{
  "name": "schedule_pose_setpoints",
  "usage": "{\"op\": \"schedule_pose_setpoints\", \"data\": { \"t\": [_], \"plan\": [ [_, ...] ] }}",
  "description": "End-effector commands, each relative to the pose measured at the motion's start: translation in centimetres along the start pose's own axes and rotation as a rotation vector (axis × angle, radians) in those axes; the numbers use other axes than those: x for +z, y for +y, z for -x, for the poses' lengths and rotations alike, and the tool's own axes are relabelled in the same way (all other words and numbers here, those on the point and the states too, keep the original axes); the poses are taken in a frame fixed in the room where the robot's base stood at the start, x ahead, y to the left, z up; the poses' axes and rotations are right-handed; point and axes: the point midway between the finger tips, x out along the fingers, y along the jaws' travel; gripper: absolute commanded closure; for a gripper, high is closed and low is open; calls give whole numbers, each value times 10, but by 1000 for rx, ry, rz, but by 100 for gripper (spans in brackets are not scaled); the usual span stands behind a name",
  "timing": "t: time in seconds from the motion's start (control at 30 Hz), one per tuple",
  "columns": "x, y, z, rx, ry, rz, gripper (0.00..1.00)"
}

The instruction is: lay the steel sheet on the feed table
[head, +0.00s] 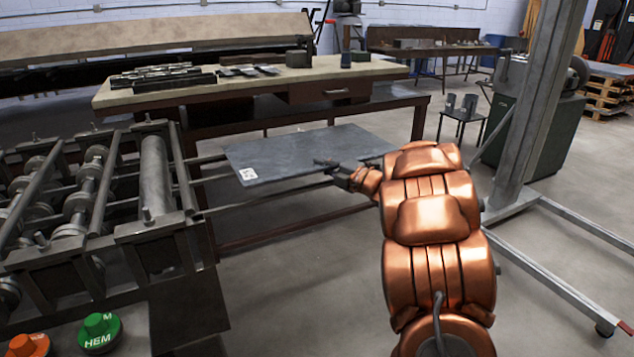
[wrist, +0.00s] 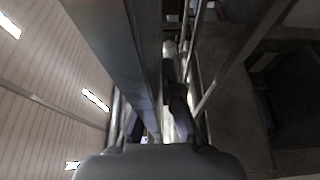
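The steel sheet (head: 310,150) is a flat grey-blue plate with a white label at its near left corner. In the head view it lies roughly level over the rails of the feed table (head: 275,198). I cannot tell whether it touches them. My gripper (head: 328,163) is at the sheet's near edge, with a finger showing over the top face. In the wrist view the sheet (wrist: 115,50) runs down between the two fingers of my gripper (wrist: 158,115). Whether they are clamped on it is not clear. The underside of the sheet is hidden.
The roll-forming machine (head: 90,195) stands at the left, with a green HEM button (head: 99,333) and an orange one (head: 28,345) in front. A workbench (head: 270,82) stands behind the sheet. A grey post (head: 535,100) rises at the right. Open floor lies between.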

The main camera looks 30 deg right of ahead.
Motion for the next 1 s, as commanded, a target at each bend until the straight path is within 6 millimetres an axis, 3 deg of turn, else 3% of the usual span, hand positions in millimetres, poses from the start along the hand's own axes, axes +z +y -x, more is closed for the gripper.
{"op": "schedule_pose_setpoints", "data": {
  "t": [0.2,0.47,0.7,0.97,1.0],
  "plan": [
    [0,-27,0,3,0,-3,100],
    [0,-42,0,3,0,0,100],
    [0,-76,0,0,0,-1,100],
    [0,-79,0,2,-1,1,100],
    [0,-80,0,0,0,0,95]
  ]
}}
